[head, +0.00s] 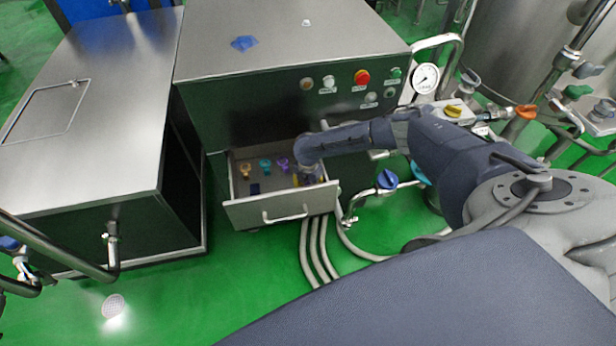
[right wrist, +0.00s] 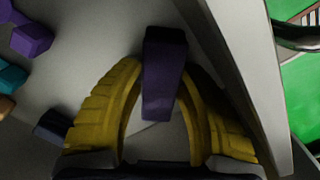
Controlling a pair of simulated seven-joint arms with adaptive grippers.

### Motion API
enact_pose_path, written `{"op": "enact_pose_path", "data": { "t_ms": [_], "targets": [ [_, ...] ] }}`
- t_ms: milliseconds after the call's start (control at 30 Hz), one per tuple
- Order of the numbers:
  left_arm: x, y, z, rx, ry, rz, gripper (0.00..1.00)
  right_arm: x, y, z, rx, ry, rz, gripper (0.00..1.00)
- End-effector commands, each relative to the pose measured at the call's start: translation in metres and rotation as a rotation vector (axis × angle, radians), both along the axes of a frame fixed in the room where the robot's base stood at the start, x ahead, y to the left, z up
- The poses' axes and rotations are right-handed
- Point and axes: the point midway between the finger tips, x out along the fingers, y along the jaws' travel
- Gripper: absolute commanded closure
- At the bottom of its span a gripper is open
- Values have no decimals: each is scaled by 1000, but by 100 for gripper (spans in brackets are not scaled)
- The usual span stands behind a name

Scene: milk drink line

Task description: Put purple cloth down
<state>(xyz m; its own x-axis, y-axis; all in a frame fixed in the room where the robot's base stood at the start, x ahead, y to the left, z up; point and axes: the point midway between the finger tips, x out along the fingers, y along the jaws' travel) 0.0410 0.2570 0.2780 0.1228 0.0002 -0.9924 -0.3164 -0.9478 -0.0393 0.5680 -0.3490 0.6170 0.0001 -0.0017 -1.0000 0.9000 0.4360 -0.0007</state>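Whether that piece is lifted off the drawer floor I cannot tell. My left gripper is not in view.
Buttons (head: 361,77) and a gauge (head: 426,78) sit above and to the right. Hoses (head: 314,250) run below. Most of the cabinet top is clear.

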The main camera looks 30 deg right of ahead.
Motion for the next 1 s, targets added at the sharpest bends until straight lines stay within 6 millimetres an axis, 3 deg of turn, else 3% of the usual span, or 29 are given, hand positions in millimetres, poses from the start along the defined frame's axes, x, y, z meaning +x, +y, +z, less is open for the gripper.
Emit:
{"op": "enact_pose_path", "data": {
  "t_ms": [133,467,1000],
  "targets": [
    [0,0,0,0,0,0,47,0,0,1,0,0,0,48],
    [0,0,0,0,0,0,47,0,0,6,0,-1,0,48],
    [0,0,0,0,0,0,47,1,0,91,1,-2,2,48]
  ]
}}
